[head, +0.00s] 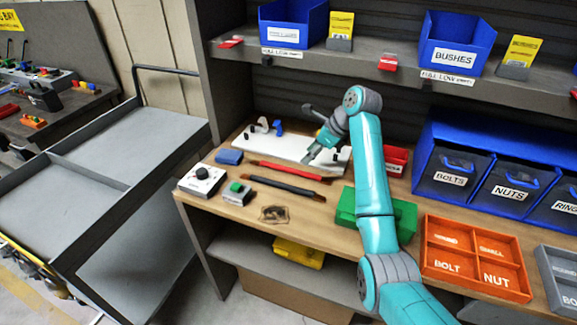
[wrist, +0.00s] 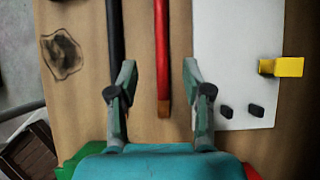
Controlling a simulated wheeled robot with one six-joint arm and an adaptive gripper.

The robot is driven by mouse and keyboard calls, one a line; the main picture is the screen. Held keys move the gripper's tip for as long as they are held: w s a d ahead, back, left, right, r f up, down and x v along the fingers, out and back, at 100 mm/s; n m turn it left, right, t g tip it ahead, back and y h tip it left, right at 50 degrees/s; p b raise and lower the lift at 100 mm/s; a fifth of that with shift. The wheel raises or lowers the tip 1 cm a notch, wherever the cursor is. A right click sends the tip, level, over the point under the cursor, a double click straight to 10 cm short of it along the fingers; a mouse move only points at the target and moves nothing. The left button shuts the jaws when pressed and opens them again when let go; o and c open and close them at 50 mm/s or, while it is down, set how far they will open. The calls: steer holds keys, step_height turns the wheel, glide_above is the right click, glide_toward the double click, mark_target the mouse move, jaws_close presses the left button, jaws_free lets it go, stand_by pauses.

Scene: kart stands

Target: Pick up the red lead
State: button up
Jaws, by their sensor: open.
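The red lead (head: 287,171) lies on the wooden bench top, between a white board and a black lead (head: 286,188). In the wrist view the red lead (wrist: 162,60) runs up the picture and ends in a brown tip, seen between the fingers. My gripper (wrist: 160,95) is open, with nothing between its fingertips that I can see it holding. The black lead (wrist: 115,40) runs close to the left finger. In the head view my gripper (head: 312,156) is above the right part of the white board, near the red lead's right end.
The white board (head: 270,147) carries hooks and pegs; a yellow block (wrist: 281,67) shows on it. A green box (head: 402,218) stands at right, under my arm. A dial box (head: 201,180), a green-button box (head: 237,193) and a blue block (head: 229,157) stand at left.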

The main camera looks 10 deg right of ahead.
mark_target(293, 169)
steer(key=x, duration=0.4)
steer(key=shift+w+x, duration=0.1)
steer(key=shift+x, duration=1.2)
steer(key=shift+w+x, duration=0.15)
steer(key=shift+x, duration=1.2)
steer(key=shift+a+r, duration=0.1)
steer(key=shift+r, duration=0.05)
jaws_close()
